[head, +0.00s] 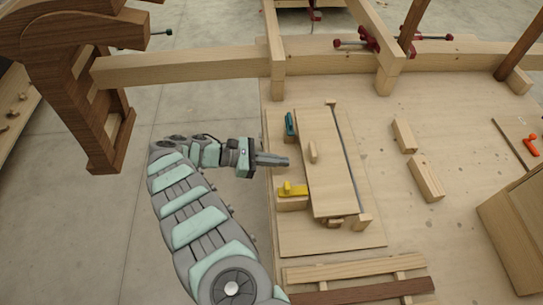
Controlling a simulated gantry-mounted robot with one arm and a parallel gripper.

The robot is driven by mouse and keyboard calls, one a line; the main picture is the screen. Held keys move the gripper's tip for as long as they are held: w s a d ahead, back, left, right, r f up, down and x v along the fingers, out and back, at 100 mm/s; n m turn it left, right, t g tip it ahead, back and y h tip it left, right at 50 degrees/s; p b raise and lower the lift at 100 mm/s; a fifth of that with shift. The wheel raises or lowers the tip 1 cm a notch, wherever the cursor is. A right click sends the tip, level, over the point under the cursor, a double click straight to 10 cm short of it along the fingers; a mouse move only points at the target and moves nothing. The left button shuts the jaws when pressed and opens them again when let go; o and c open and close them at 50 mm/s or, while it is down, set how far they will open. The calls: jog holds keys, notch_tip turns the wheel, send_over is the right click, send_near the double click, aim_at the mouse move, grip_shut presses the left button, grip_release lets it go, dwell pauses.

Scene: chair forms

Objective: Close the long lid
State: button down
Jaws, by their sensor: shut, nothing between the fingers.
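The long lid looks to be the long light-wood panel (330,180) with a small wooden knob (313,152) near its left edge. It lies on a wooden base board (345,240) on the workbench, with a grey rod along its right side. Whether it lies flat or tilted is hard to tell. My gripper (286,161) is shut and empty, pointing right, just left of the panel near the knob's height in the picture. I cannot tell whether it touches anything.
A teal clamp (290,124) and a yellow clamp (292,189) sit along the panel's left side. Two wood blocks (404,136) (426,178) lie to its right. A beam (190,67) crosses behind. Wooden slats (360,291) lie in front.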

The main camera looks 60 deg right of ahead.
jog(key=x, duration=0.5)
jog(key=shift+s, duration=0.1)
jog(key=shift+r+p, duration=0.75)
jog(key=shift+p, duration=0.45)
jog(key=shift+f, duration=0.15)
